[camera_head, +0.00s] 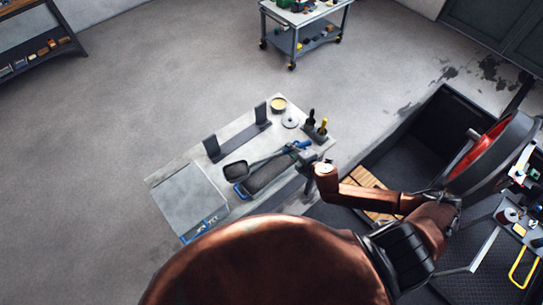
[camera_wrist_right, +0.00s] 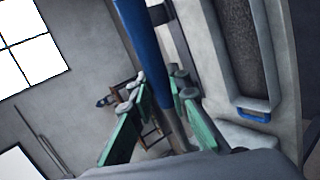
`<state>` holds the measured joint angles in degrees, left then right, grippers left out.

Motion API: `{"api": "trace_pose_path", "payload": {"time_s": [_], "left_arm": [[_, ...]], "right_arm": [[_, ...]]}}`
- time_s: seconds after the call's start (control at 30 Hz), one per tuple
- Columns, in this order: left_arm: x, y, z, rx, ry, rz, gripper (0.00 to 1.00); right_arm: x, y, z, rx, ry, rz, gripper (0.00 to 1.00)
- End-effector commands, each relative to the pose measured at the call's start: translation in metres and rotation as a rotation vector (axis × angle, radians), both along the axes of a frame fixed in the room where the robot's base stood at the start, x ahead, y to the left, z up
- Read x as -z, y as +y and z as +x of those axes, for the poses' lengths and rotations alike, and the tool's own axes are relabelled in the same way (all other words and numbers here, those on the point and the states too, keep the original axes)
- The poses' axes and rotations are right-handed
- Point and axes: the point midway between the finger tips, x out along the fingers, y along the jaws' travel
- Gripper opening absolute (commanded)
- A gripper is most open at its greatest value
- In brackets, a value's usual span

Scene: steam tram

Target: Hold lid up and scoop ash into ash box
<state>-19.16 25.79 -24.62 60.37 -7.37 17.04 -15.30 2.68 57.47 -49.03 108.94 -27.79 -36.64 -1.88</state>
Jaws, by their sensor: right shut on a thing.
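In the head view a scoop with a dark square pan (camera_head: 236,170) has its handle running up right to my right gripper (camera_head: 303,158). My right wrist view shows that gripper (camera_wrist_right: 155,82) shut on the scoop's blue handle (camera_wrist_right: 138,30). A long tray (camera_head: 265,176) lies beside the handle; in the wrist view its dark grainy ash (camera_wrist_right: 243,50) and blue grip (camera_wrist_right: 253,115) show. A grey box with a flat lid (camera_head: 188,196) and blue handle (camera_head: 207,226) is at the table's left end; the lid looks closed. Whether the scoop pan holds ash is unclear.
The pale table (camera_head: 160,173) also bears a dark bracket with two uprights (camera_head: 238,138), a yellow-topped tin (camera_head: 278,104), a grey disc (camera_head: 290,120) and a bottle rack (camera_head: 315,131). A wheeled cart (camera_head: 298,40) stands behind. Open floor lies left.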

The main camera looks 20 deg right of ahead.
Motion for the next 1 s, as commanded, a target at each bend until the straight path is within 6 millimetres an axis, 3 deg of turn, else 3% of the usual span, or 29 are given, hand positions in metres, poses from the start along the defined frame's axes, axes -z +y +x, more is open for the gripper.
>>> {"api": "trace_pose_path", "payload": {"time_s": [0.1,0.2,0.4,0.5,0.7,1.0], "left_arm": [[-0.05,-0.023,0.021,0.179,-0.135,0.012,0.27],[-0.091,-0.049,0.028,0.329,-0.246,0.012,0.27],[-0.161,-0.1,0.018,0.585,-0.43,-0.014,0.27],[-0.186,-0.119,0.008,0.671,-0.493,-0.032,0.27],[-0.21,-0.137,-0.005,0.757,-0.558,-0.053,0.27],[-0.207,-0.166,0.013,0.768,-0.569,-0.057,0.27]], "right_arm": [[-0.002,0.001,0.001,0.0,-0.003,0.004,0.0],[-0.002,0.001,0.001,0.0,-0.003,0.004,0.0],[-0.002,0.001,0.001,0.0,-0.003,0.004,0.0],[-0.002,0.001,0.001,0.0,-0.003,0.004,0.0],[-0.002,0.001,0.001,0.0,-0.003,0.004,0.0],[-0.002,0.001,0.001,0.0,-0.003,0.004,0.0]]}}
